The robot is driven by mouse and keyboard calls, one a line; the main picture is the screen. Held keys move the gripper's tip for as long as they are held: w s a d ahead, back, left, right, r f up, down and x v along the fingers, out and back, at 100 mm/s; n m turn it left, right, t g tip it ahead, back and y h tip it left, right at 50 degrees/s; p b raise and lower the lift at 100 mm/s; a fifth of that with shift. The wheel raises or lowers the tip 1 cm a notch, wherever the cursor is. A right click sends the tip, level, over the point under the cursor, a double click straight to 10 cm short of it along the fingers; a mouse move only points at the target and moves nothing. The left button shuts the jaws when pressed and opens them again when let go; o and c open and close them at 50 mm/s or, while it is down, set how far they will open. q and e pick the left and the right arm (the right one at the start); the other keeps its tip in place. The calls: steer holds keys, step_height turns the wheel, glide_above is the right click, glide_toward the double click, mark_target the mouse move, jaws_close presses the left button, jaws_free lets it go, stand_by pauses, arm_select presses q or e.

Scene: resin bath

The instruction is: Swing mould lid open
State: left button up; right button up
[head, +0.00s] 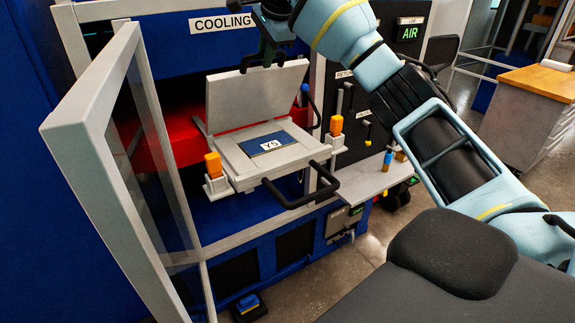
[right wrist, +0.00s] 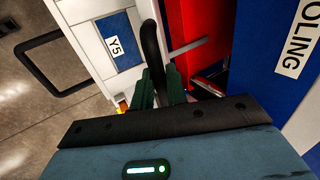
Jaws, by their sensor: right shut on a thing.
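The mould lid (head: 258,98) is a pale grey panel. It stands raised, nearly upright, at the back of the mould base (head: 234,160). A blue plate marked Y5 (head: 268,143) lies exposed in the base, and it also shows in the right wrist view (right wrist: 122,52). My right gripper (head: 264,62) is at the lid's top edge. In the right wrist view its fingers (right wrist: 161,88) are shut on the black lid handle (right wrist: 151,48). Orange clamps stand at the base's left (head: 213,165) and right (head: 336,125) corners. My left gripper is out of view.
An open framed door (head: 100,120) with a clear pane stands at the left. A black bar handle (head: 300,196) juts from the mould's front. A small shelf (head: 365,180) with bottles is to the right. A wooden-topped cabinet (head: 540,83) stands farther right, beyond open floor.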

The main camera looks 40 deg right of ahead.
steer(key=shift+w+r, duration=0.15)
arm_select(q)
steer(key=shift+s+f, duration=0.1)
arm_select(e)
steer(key=shift+w, duration=0.1)
